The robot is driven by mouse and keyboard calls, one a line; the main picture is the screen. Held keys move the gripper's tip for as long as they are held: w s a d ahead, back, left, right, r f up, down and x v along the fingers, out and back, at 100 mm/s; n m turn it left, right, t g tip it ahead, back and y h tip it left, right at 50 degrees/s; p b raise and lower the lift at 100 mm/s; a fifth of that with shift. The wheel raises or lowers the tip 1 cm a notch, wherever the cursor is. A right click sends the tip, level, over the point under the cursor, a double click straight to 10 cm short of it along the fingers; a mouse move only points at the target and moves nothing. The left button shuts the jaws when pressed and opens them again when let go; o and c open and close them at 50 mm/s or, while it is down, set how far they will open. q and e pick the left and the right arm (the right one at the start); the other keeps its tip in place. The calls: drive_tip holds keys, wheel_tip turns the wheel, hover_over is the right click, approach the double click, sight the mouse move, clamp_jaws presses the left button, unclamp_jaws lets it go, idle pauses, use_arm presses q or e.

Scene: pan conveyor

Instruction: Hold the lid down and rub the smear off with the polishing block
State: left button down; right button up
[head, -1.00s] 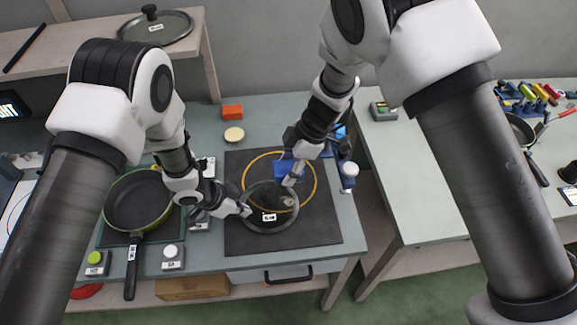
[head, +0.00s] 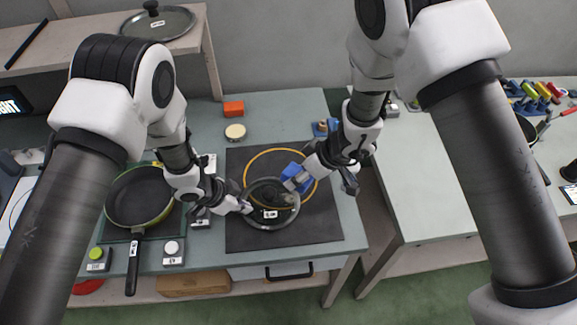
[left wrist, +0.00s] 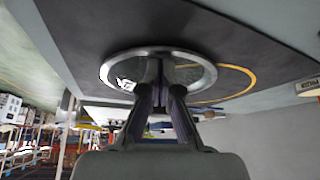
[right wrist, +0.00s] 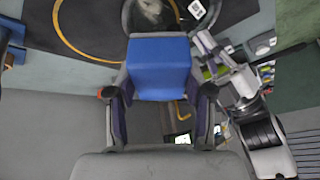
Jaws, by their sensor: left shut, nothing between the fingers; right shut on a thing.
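The lid (head: 249,219) is a clear glass disc with a metal rim, lying on the black mat (head: 240,238). My left gripper (head: 246,207) is shut and empty at the lid's left edge; in the left wrist view its fingertips (left wrist: 158,75) overlap the lid, but I cannot tell whether they press on it. My right gripper (right wrist: 160,85) is shut on the blue polishing block (right wrist: 160,65). In the head view the block (head: 294,178) is tilted over the lid's upper right edge; contact is unclear. A pale smear (right wrist: 150,10) shows on the lid in the right wrist view.
A yellow ring (head: 248,162) is marked on the mat, partly under the lid. A frying pan (head: 138,197) stands to the left. An orange block (head: 233,108) and a round pale disc (head: 235,131) are behind. Another lid (head: 158,22) sits on the shelf.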

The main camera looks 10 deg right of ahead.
drive_tip(key=shift+s+d+f+m, duration=0.4)
drive_tip(key=shift+s+f, duration=0.05)
drive_tip(key=shift+f, duration=0.05)
drive_tip(key=shift+s+d+f, duration=0.1)
drive_tip(key=shift+s+f, duration=0.1)
drive_tip(key=shift+f, duration=0.15)
approach(288, 204)
drive_tip(key=shift+y, duration=0.3)
drive_tip(key=shift+w+x, duration=0.2)
drive_tip(key=shift+x, duration=1)
drive_tip(key=shift+w+x, duration=0.2)
drive_tip(key=shift+x, duration=1)
drive_tip(key=shift+a+f, duration=0.45)
drive_tip(key=shift+f, duration=0.4)
drive_tip(key=shift+w, duration=0.1)
drive_tip(key=shift+w+r, duration=0.15)
drive_tip(key=shift+w, duration=1.75)
drive_tip(key=shift+s+f, duration=0.2)
drive_tip(key=shift+s, duration=0.85)
drive_tip(key=shift+s+f, duration=0.2)
drive_tip(key=shift+s, duration=0.9)
drive_tip(key=shift+c, duration=1)
